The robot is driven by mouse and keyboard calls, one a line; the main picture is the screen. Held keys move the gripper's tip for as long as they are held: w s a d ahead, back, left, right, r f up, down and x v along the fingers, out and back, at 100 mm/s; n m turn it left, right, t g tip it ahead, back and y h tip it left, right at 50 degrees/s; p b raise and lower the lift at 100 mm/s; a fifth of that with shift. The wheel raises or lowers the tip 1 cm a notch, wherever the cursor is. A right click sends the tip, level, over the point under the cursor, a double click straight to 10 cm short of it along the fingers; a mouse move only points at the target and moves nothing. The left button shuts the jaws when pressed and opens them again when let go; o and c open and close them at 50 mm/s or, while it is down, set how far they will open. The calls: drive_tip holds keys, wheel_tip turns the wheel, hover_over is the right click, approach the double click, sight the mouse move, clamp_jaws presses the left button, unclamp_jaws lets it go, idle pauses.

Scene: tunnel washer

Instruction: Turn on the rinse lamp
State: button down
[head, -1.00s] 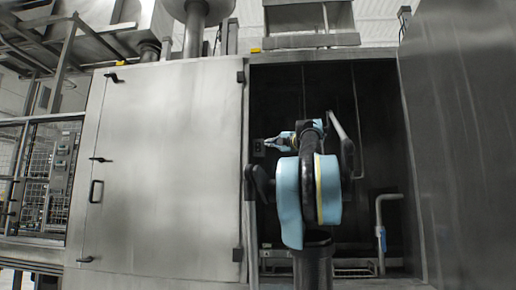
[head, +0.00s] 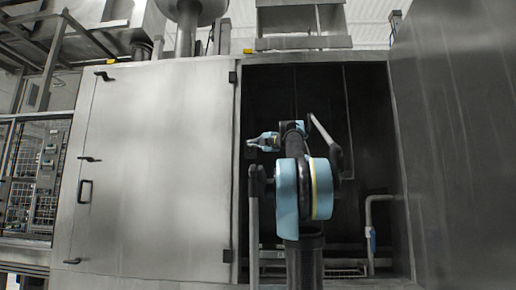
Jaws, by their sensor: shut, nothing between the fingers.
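My gripper (head: 250,143) is shut and empty, small in the head view, at the end of my arm. It points left, towards the left inner edge of the open washer chamber. A small dark box (head: 249,154) is on the chamber's inner left side, just behind and below my fingertips and mostly covered by them. It may be the lamp switch, but its face is too small and hidden to tell. I cannot tell whether my fingertips touch it. No lit lamp shows in the dark chamber (head: 270,100).
A large closed steel door (head: 155,170) with black handles stands left of the opening. A steel wall (head: 460,150) closes off the right. A bent pipe (head: 369,225) with a blue part stands inside at lower right. Wire cages (head: 45,180) are at far left.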

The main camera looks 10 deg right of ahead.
sight(250, 148)
drive_tip(key=w+a+r, duration=0.1)
drive_tip(key=w, duration=0.6)
drive_tip(key=shift+w+r, duration=0.2)
drive_tip(key=shift+a, duration=0.1)
